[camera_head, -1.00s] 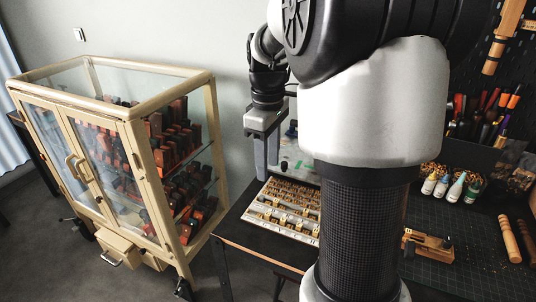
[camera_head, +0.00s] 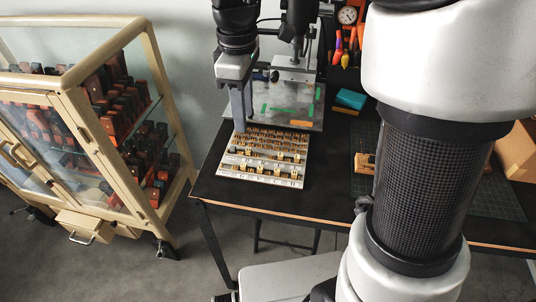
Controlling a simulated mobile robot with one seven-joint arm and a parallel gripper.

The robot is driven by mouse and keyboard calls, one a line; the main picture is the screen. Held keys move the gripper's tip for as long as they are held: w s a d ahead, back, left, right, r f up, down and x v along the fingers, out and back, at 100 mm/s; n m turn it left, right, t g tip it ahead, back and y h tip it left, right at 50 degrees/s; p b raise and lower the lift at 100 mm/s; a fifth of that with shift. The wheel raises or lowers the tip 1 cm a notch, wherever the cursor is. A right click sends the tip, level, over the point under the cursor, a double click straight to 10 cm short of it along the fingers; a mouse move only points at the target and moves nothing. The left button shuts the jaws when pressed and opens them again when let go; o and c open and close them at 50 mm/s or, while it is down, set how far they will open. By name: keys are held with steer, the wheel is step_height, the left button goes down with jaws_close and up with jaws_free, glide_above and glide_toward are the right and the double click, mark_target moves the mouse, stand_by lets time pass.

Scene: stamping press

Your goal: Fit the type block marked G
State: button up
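A pale tray of brass type blocks (camera_head: 240,174) lies on the black table, with several rows of small blocks. The letters on the blocks are too small to read, so I cannot tell which one is marked G. My gripper (camera_head: 240,127) points down at the far left corner of the tray. Its two grey fingers look close together, and I cannot tell whether they are open or hold anything. The stamping press (camera_head: 296,72) stands behind the tray, with a grey base plate (camera_head: 290,118) bearing green and orange marks. Its upper part is partly hidden.
A glass cabinet (camera_head: 138,190) of dark red blocks stands left of the table (camera_head: 330,200). A teal block (camera_head: 350,99), a dial gauge (camera_head: 348,15) and colored-handled tools are behind. My arm hides much of the right side, including part of the cutting mat (camera_head: 500,200).

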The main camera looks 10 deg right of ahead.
steer(key=b, duration=0.1)
glide_above(245, 165)
steer(key=f, duration=0.8)
steer(key=s+f, duration=0.1)
steer(key=f, duration=0.3)
steer(key=shift+d+f, duration=0.15)
steer(key=shift+d, duration=0.15)
steer(key=f, duration=0.3)
steer(key=w+f, duration=0.1)
steer(key=shift+a+f+b, duration=0.15)
steer(key=shift+a+b, duration=0.2)
steer(key=shift+b, duration=0.05)
steer(key=shift+f, duration=0.45)
jaws_close()
